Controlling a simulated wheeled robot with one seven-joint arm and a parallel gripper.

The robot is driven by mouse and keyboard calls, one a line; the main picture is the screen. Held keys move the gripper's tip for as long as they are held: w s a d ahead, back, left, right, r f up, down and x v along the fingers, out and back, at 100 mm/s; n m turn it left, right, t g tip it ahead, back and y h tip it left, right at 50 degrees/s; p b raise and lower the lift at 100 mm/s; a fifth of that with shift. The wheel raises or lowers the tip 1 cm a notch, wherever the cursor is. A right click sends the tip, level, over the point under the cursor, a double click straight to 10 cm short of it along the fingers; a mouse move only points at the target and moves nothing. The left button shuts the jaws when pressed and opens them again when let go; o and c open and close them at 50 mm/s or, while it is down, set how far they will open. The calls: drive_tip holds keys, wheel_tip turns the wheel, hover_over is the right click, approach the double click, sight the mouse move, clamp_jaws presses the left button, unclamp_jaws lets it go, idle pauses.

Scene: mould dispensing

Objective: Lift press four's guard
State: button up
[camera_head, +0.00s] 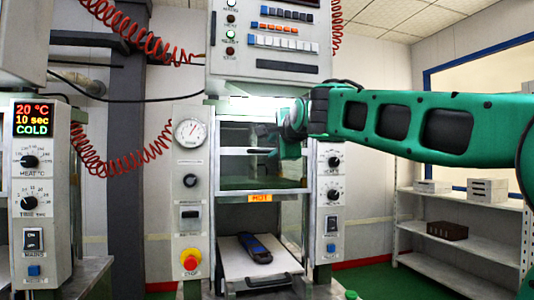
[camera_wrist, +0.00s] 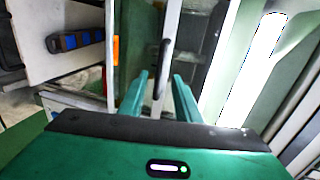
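The press (camera_head: 190,215) in the middle of the head view has a clear framed guard (camera_head: 235,165) with a dark handle (camera_head: 260,151) across it. No number that marks it as press four is readable. My gripper (camera_head: 280,147) is in front of the guard, close to the handle's right end. In the wrist view, the two green fingers of my gripper (camera_wrist: 160,80) are apart, with the dark handle (camera_wrist: 162,58) lined up between them. The handle's lower end overlaps the finger gap; I cannot tell whether it is inside it. The fingers do not appear closed on it.
A dark mould with blue parts (camera_head: 254,247) lies on a pale tray (camera_head: 290,262) below the orange HOT label (camera_head: 260,198). Another press panel (camera_head: 38,190) reading 20 °C, COLD stands at left. Shelves (camera_head: 455,245) stand at right. Red coiled hoses (camera_head: 120,160) hang at left.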

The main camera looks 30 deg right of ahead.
drive_tip(key=shift+v, duration=1.35)
drive_tip(key=shift+f, duration=0.1)
drive_tip(key=s+d+f+n+g, duration=0.2)
drive_tip(key=s+f+g, duration=0.15)
drive_tip(key=f, duration=0.55)
drive_tip(key=s+d+f+n+g, duration=0.2)
drive_tip(key=s+f, duration=0.3)
drive_tip(key=f, duration=0.4)
drive_tip(key=s+d+f+n+g, duration=0.2)
drive_tip(key=s+d+f, duration=0.15)
drive_tip(key=f, duration=0.55)
drive_tip(key=s+a+f+n+g+y, duration=0.1)
drive_tip(key=s+f+n+g, duration=0.3)
drive_tip(key=s+f, duration=0.6)
drive_tip(key=s+a+f+n+g+y, duration=0.2)
drive_tip(key=s+a+f+n+g, duration=0.1)
drive_tip(key=s+f, duration=0.8)
drive_tip(key=s+g, duration=0.1)
drive_tip(key=s, duration=0.4)
drive_tip(key=shift+s+a+f+n, duration=0.2)
drive_tip(key=shift+a+f+n, duration=0.1)
drive_tip(key=shift+n, duration=0.1)
